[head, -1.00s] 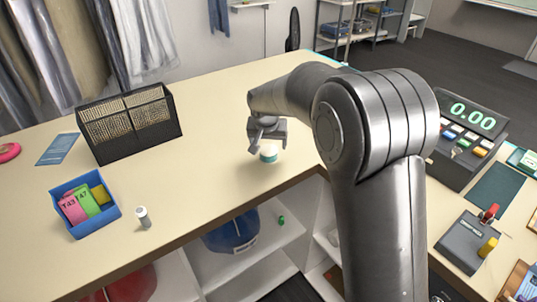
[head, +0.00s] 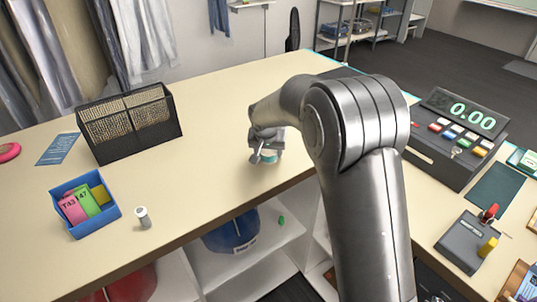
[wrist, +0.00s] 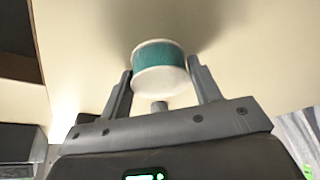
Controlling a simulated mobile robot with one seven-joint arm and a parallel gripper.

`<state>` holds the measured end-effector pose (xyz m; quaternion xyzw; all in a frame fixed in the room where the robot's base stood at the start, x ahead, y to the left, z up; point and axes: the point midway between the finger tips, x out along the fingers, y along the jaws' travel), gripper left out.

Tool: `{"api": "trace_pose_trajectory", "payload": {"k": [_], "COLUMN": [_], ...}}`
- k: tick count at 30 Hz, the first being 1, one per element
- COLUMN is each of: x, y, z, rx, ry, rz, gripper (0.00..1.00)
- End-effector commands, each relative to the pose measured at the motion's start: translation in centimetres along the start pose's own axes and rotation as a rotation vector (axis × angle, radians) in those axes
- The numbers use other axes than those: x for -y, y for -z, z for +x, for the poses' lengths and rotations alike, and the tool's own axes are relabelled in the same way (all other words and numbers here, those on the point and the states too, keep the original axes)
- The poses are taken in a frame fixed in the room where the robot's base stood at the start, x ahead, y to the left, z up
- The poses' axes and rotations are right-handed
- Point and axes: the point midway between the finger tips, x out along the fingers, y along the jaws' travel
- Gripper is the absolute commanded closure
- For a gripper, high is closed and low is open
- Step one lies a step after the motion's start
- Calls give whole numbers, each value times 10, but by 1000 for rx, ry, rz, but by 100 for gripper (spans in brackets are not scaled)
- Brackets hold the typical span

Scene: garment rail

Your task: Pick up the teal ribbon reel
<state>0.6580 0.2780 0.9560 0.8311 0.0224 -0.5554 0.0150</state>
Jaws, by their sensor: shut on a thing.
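The teal ribbon reel (wrist: 160,55) has a teal band between white flanges. In the wrist view it sits between the two fingers of my gripper (wrist: 163,88), which is shut on it. In the head view the reel (head: 269,160) shows only in part under my gripper (head: 266,152), at the front part of the counter. The gripper hides the rest of it. I cannot tell whether the reel touches the counter.
On the counter (head: 215,110) stand a black wire basket (head: 130,125), a blue box (head: 68,222) of tags and a small grey-white cylinder (head: 142,217). A cash register (head: 450,140) stands at the right. The counter around the reel is clear.

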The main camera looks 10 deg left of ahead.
Motion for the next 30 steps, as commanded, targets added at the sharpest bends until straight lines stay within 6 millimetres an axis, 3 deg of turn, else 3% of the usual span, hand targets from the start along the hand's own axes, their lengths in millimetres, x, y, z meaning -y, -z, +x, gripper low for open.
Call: {"api": "trace_pose_trajectory", "payload": {"k": [6,16,24,30], "x": [0,0,0,-46], "y": [0,2,17,19], "z": [0,-5,-39,-67], "rx": [0,-2,-5,-3], "ry": [0,1,2,-1], "rz": [0,0,0,6], "gripper": [66,66,66,66]}}
